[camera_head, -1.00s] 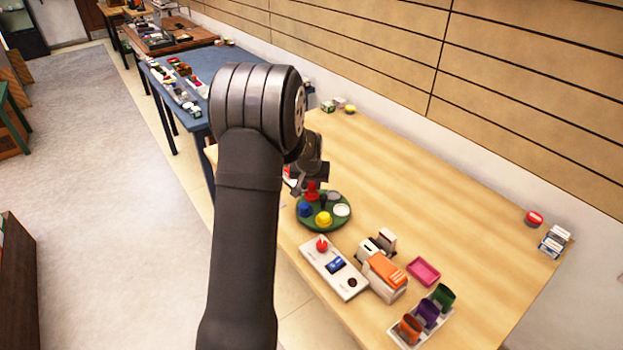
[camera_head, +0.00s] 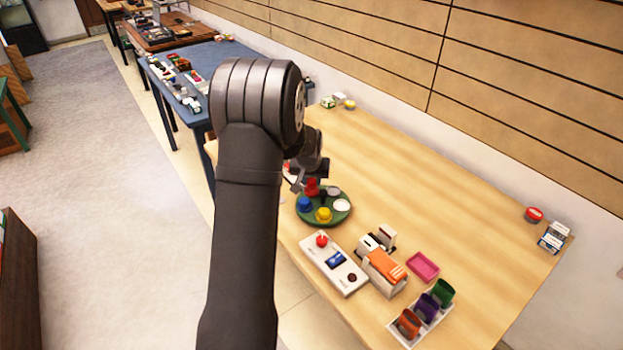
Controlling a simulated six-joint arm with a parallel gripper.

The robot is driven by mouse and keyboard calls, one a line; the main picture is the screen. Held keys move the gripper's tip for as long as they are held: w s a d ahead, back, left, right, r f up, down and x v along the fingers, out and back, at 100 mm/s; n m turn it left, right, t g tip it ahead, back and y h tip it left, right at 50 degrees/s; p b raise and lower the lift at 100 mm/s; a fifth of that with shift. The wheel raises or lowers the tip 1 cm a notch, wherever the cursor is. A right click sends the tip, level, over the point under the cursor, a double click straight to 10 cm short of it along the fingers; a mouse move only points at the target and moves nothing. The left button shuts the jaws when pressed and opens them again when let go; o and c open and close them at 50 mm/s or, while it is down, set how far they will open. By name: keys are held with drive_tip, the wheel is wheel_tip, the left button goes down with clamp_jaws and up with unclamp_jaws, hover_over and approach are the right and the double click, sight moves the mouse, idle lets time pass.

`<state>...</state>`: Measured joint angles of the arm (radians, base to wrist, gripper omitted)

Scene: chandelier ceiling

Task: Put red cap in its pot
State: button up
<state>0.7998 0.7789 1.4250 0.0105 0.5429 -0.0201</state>
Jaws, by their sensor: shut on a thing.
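A round green tray (camera_head: 331,219) stands near the left end of the wooden table. The red cap (camera_head: 312,188) is at its far left side, directly under my gripper (camera_head: 310,180). My gripper points down and is shut on the red cap; the fingertips are small and partly hidden by my arm. On the tray are a blue piece (camera_head: 305,204), a yellow piece (camera_head: 323,214), a white round piece (camera_head: 341,205) and a grey round piece (camera_head: 333,191). Whether the red cap touches a pot beneath it cannot be told.
A white control box (camera_head: 334,264) with a red knob stands in front of the tray. Right of it are a white and orange device (camera_head: 384,270), a pink tray (camera_head: 423,267) and a white rack (camera_head: 428,324) of coloured cups. The table's back middle is clear.

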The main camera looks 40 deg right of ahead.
drive_tip(key=shift+f, duration=0.15)
drive_tip(key=shift+f, duration=0.3)
drive_tip(key=shift+f, duration=0.55)
idle(1.1)
drive_tip(key=o, duration=1.4)
drive_tip(key=shift+r, duration=0.1)
drive_tip(key=shift+r, duration=3.7)
